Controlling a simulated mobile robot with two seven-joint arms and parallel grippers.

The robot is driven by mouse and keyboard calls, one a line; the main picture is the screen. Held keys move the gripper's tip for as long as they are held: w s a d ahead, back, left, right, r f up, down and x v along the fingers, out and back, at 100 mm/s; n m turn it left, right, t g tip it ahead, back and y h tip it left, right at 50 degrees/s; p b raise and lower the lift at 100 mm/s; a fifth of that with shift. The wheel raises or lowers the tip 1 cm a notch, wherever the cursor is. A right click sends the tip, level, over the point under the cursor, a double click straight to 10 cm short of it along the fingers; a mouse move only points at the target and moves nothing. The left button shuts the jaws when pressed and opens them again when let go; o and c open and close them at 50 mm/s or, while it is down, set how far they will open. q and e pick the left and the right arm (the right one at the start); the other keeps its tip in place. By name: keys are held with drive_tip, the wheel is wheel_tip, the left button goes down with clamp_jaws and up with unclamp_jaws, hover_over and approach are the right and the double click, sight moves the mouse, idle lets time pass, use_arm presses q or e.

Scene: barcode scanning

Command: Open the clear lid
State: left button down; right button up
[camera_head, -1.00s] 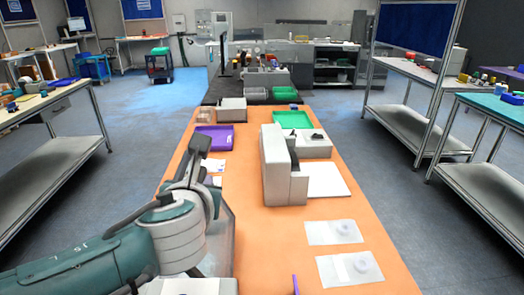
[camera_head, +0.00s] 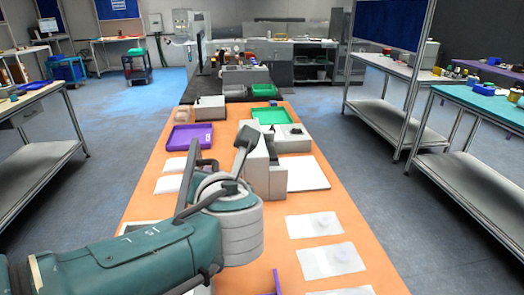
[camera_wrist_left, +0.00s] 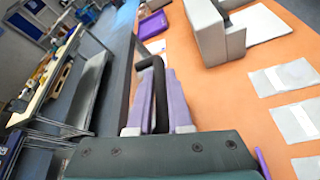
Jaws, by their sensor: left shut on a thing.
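My left gripper (camera_head: 198,164) reaches over the orange table from the left. In the left wrist view its purple-faced fingers (camera_wrist_left: 158,98) are shut on a black, looped, handle-like piece (camera_wrist_left: 155,66) that stands up between them. What this piece joins to is hidden by the fingers and the wrist. I cannot clearly make out the clear lid; my arm covers that part of the table. My right gripper is not clearly seen.
A grey block-shaped device (camera_head: 262,163) stands just right of my left gripper. A purple tray (camera_head: 189,138) and a green tray (camera_head: 270,117) lie farther back. Flat clear packets (camera_head: 314,226) lie at the right. A purple piece (camera_head: 277,284) shows at the bottom edge.

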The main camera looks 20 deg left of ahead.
use_arm(q)
drive_tip(key=shift+f, duration=0.1)
drive_tip(key=c, duration=1.1)
unclamp_jaws()
drive_tip(key=shift+a, duration=0.1)
drive_tip(key=shift+s+d+r, duration=0.2)
drive_tip(key=shift+p+v, duration=1.4)
drive_tip(key=shift+v, duration=3.3)
drive_tip(key=shift+f, duration=0.1)
